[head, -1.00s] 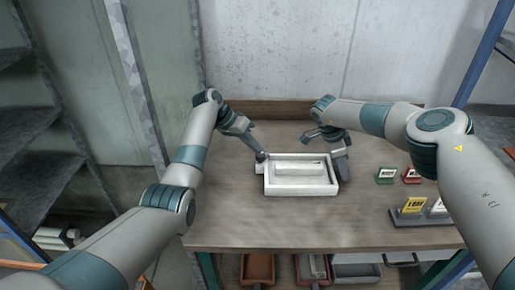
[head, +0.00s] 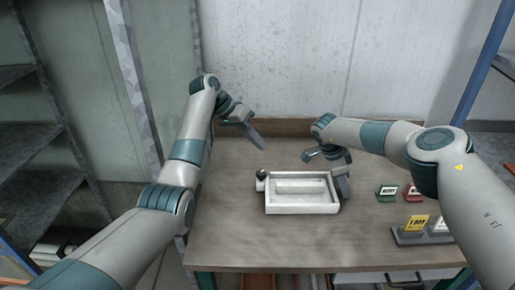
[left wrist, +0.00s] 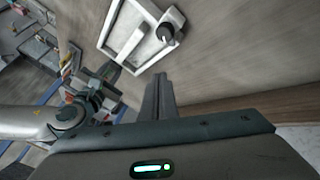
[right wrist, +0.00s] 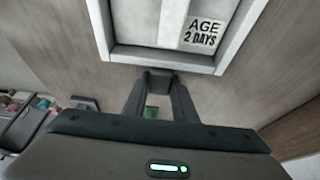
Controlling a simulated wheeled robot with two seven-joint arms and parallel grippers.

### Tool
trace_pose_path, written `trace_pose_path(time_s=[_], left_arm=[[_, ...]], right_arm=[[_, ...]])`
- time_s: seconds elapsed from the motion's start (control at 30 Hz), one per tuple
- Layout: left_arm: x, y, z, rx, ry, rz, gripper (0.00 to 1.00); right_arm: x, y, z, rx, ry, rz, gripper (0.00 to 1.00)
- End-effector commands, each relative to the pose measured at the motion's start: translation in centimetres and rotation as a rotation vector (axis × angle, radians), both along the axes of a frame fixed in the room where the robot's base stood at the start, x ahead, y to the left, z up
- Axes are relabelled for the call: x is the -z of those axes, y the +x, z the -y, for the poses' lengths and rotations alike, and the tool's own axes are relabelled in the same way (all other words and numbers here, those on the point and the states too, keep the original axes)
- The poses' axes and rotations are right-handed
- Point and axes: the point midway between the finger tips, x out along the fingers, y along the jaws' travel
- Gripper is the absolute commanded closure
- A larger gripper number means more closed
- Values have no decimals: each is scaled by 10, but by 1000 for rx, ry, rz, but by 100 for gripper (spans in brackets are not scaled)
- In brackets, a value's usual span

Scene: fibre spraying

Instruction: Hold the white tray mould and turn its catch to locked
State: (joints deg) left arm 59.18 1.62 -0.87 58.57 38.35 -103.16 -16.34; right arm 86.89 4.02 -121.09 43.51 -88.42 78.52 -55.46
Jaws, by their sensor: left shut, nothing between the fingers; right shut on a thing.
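The white tray mould (head: 301,209) lies flat on the bench, with a raised bar inside. Its dark round catch (head: 261,173) sits on a small block at the left end; it also shows in the left wrist view (left wrist: 166,32). I cannot tell from here which position it is turned to. My left gripper (head: 262,146) is shut and empty, above and behind the catch, apart from it.
A green tag block (head: 387,193) and a red one (head: 411,193) stand right of the mould. A grey holder (head: 410,238) with a yellow card (head: 416,223) is nearer the front right. The bench (head: 225,235) is clear at left and front. A wall stands behind.

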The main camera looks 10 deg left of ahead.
Motion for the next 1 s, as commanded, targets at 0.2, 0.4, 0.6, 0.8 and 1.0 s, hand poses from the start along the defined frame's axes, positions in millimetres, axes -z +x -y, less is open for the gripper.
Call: trace_pose_path(time_s=[0.2, 0.4, 0.6, 0.8, 1.0], left_arm=[[-1, 0, 0, 0, 0, 0, 100], [-2, 0, 1, -6, 5, -8, 59], [-7, -3, 10, -47, 49, -70, 55], [-16, -10, 22, -165, 156, -191, 55], [-26, -19, 27, -367, 310, -312, 55]], right_arm=[[-1, 0, 1, 3, -1, 1, 100], [-1, 0, 1, 3, -1, 1, 100], [-1, 0, 1, 3, -1, 1, 100], [-1, 0, 1, 3, -1, 1, 100], [-1, 1, 1, 3, -1, 1, 100]])
